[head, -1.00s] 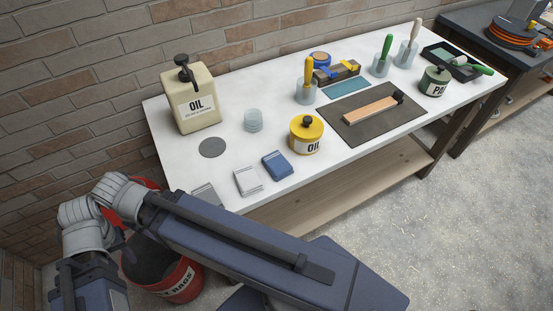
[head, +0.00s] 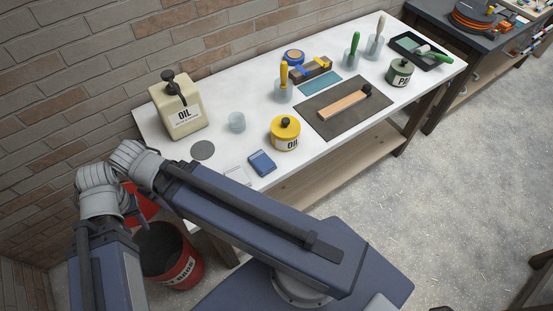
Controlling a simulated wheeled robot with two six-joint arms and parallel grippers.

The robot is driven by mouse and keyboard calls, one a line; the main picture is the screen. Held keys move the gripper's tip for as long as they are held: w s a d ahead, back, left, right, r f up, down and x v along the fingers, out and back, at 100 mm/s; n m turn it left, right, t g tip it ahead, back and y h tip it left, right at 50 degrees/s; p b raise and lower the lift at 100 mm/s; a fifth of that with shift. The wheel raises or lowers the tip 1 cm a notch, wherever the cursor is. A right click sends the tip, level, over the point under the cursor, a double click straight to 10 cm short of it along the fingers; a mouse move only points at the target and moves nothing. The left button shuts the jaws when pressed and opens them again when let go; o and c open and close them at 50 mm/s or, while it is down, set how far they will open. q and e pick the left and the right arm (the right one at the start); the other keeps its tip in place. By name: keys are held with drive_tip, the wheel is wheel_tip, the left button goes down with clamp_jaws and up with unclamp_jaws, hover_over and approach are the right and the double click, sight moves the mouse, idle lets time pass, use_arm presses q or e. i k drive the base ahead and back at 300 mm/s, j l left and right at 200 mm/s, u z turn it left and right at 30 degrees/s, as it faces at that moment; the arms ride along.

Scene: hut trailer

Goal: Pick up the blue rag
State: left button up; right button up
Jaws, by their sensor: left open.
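The blue rag (head: 262,163) lies folded near the front edge of the white workbench (head: 224,104), toward its left end. It lies in front of the yellow oil tin (head: 285,134) and to the right of a folded white rag (head: 234,176). My left arm crosses the lower left of the view, just in front of the bench edge, and its upper link partly covers the white rag. My left gripper is open and not on the blue rag; its fingertips are hard to make out. My right gripper is not in view.
A red bin (head: 182,272) is below the bench end. A dark mat (head: 345,122) lies to the right.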

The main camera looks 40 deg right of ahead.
sight(261, 161)
drive_tip(key=k+z, duration=0.15)
drive_tip(key=z, duration=1.15)
